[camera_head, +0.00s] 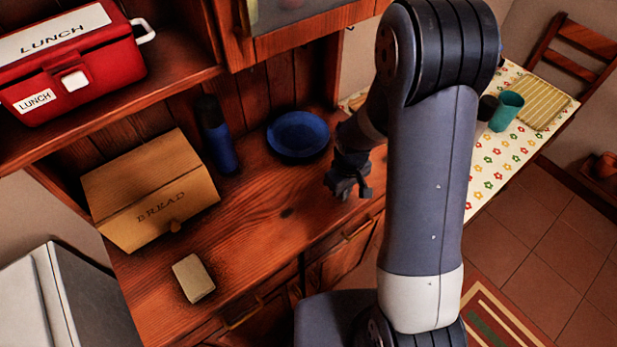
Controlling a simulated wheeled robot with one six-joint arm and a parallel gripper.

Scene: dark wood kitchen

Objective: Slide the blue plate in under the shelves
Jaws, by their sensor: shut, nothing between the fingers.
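The blue plate (298,135) lies flat on the wooden counter (262,215), toward its back right, near the back panel. The shelves (185,75) of the hutch rise above the back of the counter. My gripper (350,192) is over the counter's right front part, to the right of the plate and nearer the front edge. It is shut, with nothing held, and appears apart from the plate. My arm hides part of the counter's right end.
A blue bottle (217,135) stands left of the plate. A wooden bread box (150,190) and a small beige block (193,278) are farther left. A red lunch box (75,55) sits on the shelf. The counter's middle front is clear. A table (485,178) stands right.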

